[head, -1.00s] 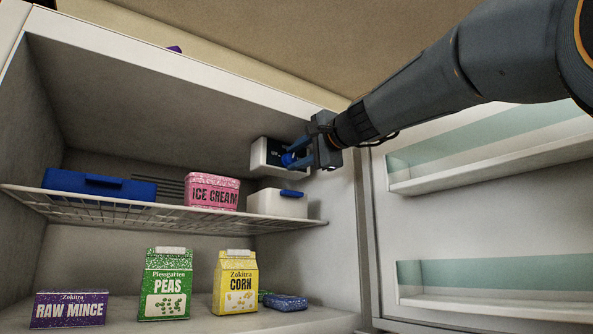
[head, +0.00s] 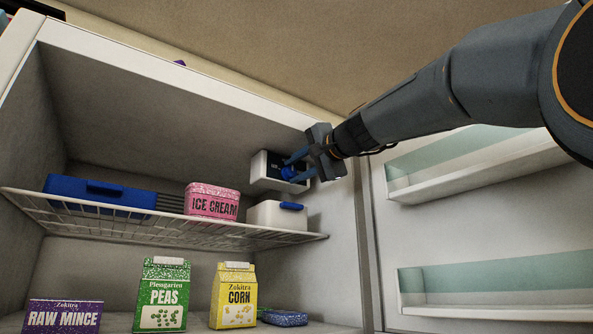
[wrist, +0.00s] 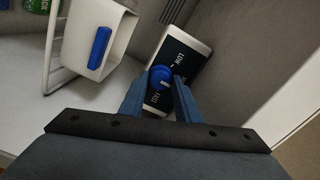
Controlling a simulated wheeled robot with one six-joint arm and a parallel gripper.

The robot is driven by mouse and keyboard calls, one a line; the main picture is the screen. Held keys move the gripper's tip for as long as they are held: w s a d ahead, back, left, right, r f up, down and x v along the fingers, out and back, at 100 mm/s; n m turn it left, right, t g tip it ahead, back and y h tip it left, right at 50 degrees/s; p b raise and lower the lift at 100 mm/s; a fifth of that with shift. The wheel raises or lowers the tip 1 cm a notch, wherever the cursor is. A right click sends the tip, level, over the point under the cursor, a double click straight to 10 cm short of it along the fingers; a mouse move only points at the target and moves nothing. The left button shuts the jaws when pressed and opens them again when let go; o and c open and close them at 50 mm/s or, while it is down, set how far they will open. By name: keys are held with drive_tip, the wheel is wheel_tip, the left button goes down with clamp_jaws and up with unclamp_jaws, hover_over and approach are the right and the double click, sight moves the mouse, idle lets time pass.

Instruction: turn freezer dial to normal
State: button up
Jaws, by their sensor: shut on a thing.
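The freezer dial is a round blue knob (wrist: 160,76) on a dark panel with white lettering, set in a white housing (head: 262,170) on the upper right inner wall of the freezer. In the wrist view the panel (wrist: 178,62) shows partly readable words on either side of the knob. My gripper (head: 292,171) reaches in from the right, and its two blue fingers are shut on the knob, one on each side. The knob's pointer mark is too small to read.
A wire shelf (head: 150,228) holds a blue container (head: 75,199), a pink ice cream tub (head: 212,203) and a white bin (head: 277,216) with a blue handle, just below the dial. Peas (head: 161,297), corn (head: 233,297) and raw mince (head: 63,316) stand below. The open door (head: 480,240) is at right.

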drive_tip(key=o, duration=1)
drive_tip(key=shift+o, duration=0.2)
drive_tip(key=shift+s, duration=0.1)
drive_tip(key=b+v, duration=0.2)
drive_tip(key=v, duration=0.5)
drive_tip(key=shift+s+d, duration=0.2)
drive_tip(key=shift+s, duration=0.05)
drive_tip(key=shift+s, duration=0.1)
